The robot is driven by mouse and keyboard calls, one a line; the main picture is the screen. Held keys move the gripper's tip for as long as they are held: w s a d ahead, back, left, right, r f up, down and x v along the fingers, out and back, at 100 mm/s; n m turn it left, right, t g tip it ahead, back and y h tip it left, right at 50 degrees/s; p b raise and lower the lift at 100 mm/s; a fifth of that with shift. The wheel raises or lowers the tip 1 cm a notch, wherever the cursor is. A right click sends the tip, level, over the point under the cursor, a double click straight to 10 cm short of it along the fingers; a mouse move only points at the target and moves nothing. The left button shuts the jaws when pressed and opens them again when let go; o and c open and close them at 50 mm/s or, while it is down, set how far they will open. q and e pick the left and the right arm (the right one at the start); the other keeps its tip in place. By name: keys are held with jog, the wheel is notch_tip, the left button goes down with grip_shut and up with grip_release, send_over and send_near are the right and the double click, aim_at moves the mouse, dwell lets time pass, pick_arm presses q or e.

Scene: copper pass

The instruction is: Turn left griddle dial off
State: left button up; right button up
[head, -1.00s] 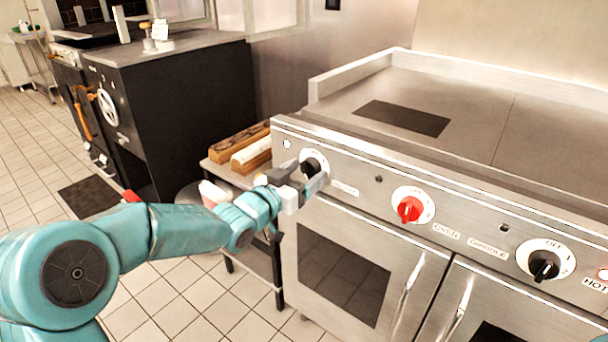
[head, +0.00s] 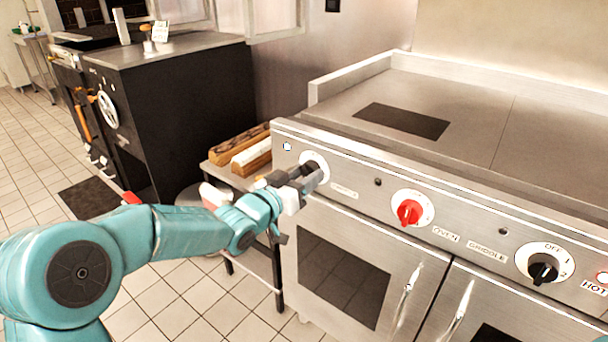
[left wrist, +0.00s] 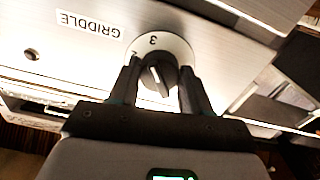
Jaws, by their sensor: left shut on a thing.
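The left griddle dial is a black knob on a white round plate at the left end of the steel front panel. In the left wrist view the knob (left wrist: 158,80) sits between my left gripper's two fingers, with a "3" on the plate above it and a "GRIDDLE" label beside it. In the head view my left gripper (head: 312,174) is at this dial and covers most of the knob; part of its white plate (head: 313,157) shows. My left gripper is shut on the knob. The knob's pointer setting is partly hidden. My right gripper is not in view.
A red oven dial (head: 410,212) and another black dial (head: 543,268) are farther right on the panel. The flat griddle top (head: 470,110) is bare. Split logs (head: 240,148) lie on a low stand left of the range. Oven door handles (head: 408,285) stick out below.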

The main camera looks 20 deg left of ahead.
pick_arm(q)
jog(key=n+p, duration=0.2)
jog(key=n, duration=0.5)
jog(key=n+p, duration=0.1)
jog(key=n, duration=0.3)
jog(key=shift+d+p, duration=0.1)
jog(key=shift+p, duration=0.3)
jog(key=n+p, duration=0.1)
jog(key=n, duration=0.2)
jog(key=shift+r, duration=0.1)
jog(key=n+p, duration=0.2)
jog(key=n, duration=0.2)
jog(key=n+p, duration=0.1)
jog(key=n, duration=0.2)
jog(key=shift+r+n, duration=0.1)
jog(key=shift+n, duration=0.3)
jog(key=n+p, duration=0.1)
jog(key=n, duration=0.2)
jog(key=shift+p, duration=0.4)
jog(key=shift+n+p, duration=0.55)
jog(key=shift+n, duration=1.35)
